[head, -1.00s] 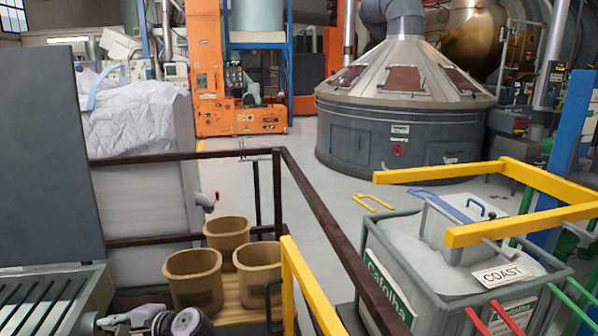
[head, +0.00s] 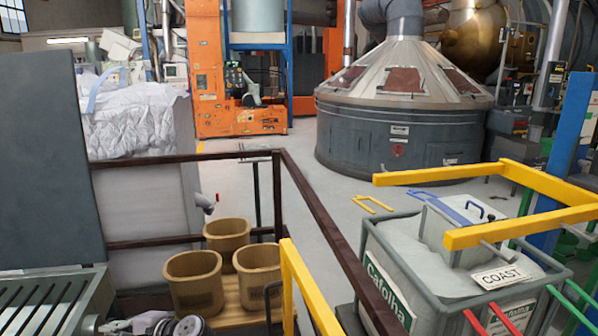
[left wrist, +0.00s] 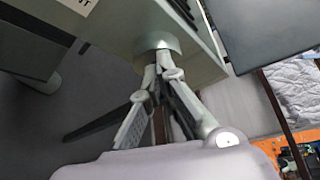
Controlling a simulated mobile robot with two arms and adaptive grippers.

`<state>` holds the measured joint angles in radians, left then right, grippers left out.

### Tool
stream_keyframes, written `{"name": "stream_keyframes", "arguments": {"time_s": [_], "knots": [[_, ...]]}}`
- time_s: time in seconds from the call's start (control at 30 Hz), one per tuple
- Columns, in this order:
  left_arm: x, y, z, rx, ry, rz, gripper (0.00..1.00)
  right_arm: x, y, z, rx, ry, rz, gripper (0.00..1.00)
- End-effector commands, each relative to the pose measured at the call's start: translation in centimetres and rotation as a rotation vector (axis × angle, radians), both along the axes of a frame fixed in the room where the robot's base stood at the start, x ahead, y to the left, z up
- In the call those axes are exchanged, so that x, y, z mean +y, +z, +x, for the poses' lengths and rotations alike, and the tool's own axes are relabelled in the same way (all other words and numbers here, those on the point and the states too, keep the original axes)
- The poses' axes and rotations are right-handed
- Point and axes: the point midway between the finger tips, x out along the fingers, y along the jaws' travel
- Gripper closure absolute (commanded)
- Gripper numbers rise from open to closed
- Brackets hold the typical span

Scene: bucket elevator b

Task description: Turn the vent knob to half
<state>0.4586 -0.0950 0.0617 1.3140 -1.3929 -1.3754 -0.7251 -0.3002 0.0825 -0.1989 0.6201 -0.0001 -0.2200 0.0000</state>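The vent knob (left wrist: 158,42) is a pale round disc with a short grip on the side of a grey housing, in the left wrist view. My left gripper (left wrist: 161,75) has its two fingertips close together at that grip and looks shut on it. The exact contact is small and hard to see. In the head view my left gripper (head: 112,326) shows only at the bottom left edge, beside the grey slatted housing (head: 92,288). The knob itself is hidden there. My right gripper is in neither view.
A dark railing (head: 325,215) and a yellow rail (head: 305,285) stand right of my left arm. Several tan buckets (head: 190,279) stand on a wooden board behind it. A grey bin marked COAST (head: 390,262) is at the right. Open floor lies beyond.

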Motion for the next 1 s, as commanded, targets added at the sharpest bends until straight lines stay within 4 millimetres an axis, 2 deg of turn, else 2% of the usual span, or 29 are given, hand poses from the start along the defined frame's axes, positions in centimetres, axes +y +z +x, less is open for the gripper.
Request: {"name": "stream_keyframes", "arguments": {"time_s": [0.37,1.0], "knots": [[0.0,-1.1,-0.7,0.005,0.003,-0.001,1.0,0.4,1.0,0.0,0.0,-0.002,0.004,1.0],[0.1,-1.9,-0.8,0.005,0.005,-0.002,1.0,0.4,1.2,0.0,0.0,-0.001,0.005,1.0]]}}
